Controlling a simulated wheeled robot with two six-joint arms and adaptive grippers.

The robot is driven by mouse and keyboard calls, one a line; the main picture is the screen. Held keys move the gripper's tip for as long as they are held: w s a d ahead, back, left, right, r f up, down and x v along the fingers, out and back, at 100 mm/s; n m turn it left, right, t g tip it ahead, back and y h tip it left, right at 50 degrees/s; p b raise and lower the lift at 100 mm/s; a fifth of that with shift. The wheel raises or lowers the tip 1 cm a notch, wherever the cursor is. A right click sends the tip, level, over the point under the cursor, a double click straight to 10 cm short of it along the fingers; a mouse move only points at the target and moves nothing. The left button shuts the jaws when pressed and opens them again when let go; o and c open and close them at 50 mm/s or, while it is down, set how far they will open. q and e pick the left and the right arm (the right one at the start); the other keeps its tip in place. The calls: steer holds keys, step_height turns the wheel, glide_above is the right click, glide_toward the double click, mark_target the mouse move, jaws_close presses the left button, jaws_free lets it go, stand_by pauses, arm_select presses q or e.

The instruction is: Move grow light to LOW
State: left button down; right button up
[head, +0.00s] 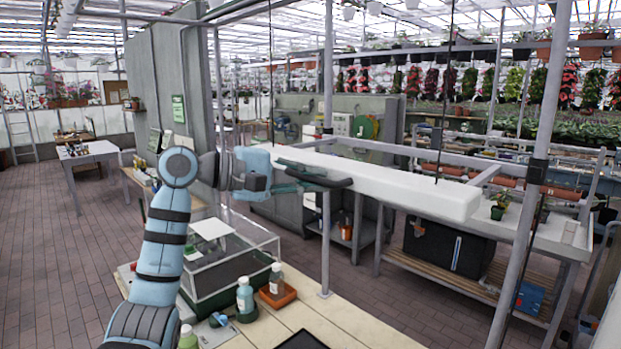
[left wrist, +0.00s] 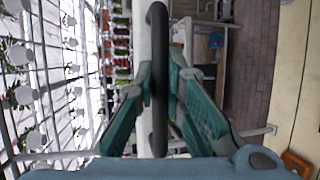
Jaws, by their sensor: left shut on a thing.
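The grow light (head: 410,188) is a long white bar hanging level from thin dark cables in the middle of the head view. It also shows as a pale strip behind the fingers in the left wrist view (left wrist: 140,25). A dark curved handle (left wrist: 157,22) is at its near end. My left gripper (head: 322,180) reaches in from the left at that end. In the left wrist view its teal fingers (left wrist: 161,85) are closed on either side of the handle. In the head view the fingers partly cover the grip. My right gripper is not in view.
Below the arm is a bench (head: 350,325) with a clear-lidded tray (head: 225,265), bottles (head: 245,295) and an orange tray (head: 277,294). A metal post (head: 327,120) stands close by the light's near end. Another post (head: 530,190) stands at right. A slatted rack (head: 470,285) lies beyond.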

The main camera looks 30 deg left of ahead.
arm_select(q)
step_height(320, 180, down, 25)
steer(key=b, duration=1.6)
steer(key=shift+r, duration=0.2)
steer(key=c, duration=2)
jaws_free()
steer(key=shift+f, duration=0.1)
steer(key=shift+c, duration=0.2)
steer(key=o, duration=0.3)
steer(key=shift+s+a, duration=0.1)
steer(key=shift+o, duration=0.4)
steer(key=shift+a, duration=0.1)
